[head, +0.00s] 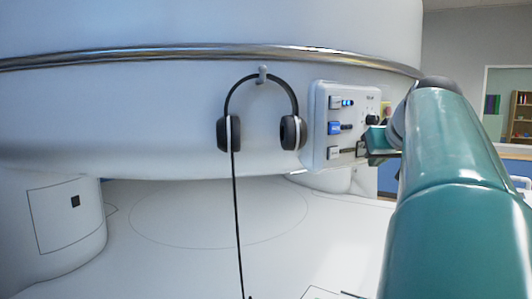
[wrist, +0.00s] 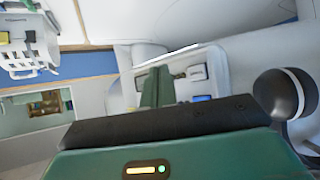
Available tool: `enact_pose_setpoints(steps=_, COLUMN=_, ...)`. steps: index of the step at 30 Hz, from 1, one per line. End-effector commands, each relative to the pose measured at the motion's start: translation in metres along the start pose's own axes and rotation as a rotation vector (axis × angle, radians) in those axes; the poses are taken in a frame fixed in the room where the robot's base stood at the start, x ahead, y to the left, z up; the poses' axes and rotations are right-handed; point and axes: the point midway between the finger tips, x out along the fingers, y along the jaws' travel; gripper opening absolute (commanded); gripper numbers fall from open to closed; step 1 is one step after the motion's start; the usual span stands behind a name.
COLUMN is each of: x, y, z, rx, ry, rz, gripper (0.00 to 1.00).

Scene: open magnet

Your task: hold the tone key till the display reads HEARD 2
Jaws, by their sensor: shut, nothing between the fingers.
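A white control panel (head: 318,112) is mounted on the curved housing and also shows in the wrist view (wrist: 215,65). No readable display text shows. My gripper (head: 364,150) is shut and empty at the panel's lower right, near the lower grey key; contact is unclear. In the wrist view my green fingers (wrist: 157,80) lie over the panel.
Black headphones (head: 232,132) hang from a hook (head: 262,75) left of the panel, their cable dropping straight down. One ear cup shows close by in the wrist view (wrist: 278,92). A metal rail (head: 190,53) runs above. The white bed surface (head: 200,215) below is mostly clear.

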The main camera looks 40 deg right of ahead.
Motion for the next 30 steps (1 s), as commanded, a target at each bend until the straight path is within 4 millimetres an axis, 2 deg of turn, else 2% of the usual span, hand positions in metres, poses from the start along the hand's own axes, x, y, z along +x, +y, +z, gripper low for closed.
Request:
enact_pose_setpoints(steps=18, x=0.052, y=-0.035, z=-0.037, rx=-0.002, ry=-0.001, rz=-0.003, gripper=0.0)
enact_pose_setpoints(steps=30, x=0.06, y=-0.042, z=-0.043, rx=-0.001, ry=-0.001, rz=-0.001, gripper=0.0)
